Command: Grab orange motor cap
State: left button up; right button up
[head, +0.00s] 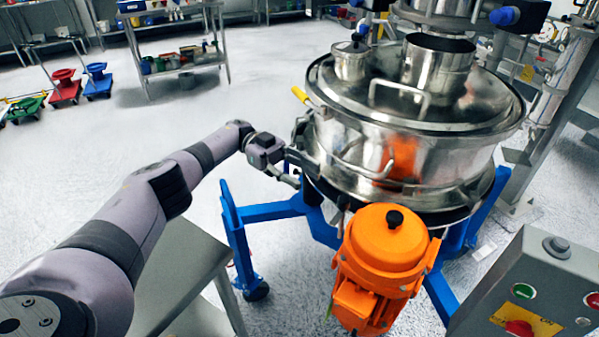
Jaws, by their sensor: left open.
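The orange motor (368,300) hangs upright at the front of the steel sifter. Its rounded orange cap (383,243) sits on top and has a black knob (394,218). My left gripper (302,155) is open, beside the left side of the sifter drum. It is up and to the left of the motor cap, clearly apart from it. Whether its fingers touch the drum I cannot tell. My right gripper is not in view.
The steel sifter (450,162) with bar handles stands on a blue frame (273,211). A grey control box (540,290) with buttons is at the lower right. A metal table (180,265) lies under my left arm. Open floor spreads at left.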

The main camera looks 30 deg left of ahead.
aim_at(388, 237)
jog(key=k+l, duration=0.3)
jog(key=k, duration=0.15)
jog(key=k+l, duration=0.35)
jog(key=k, duration=0.1)
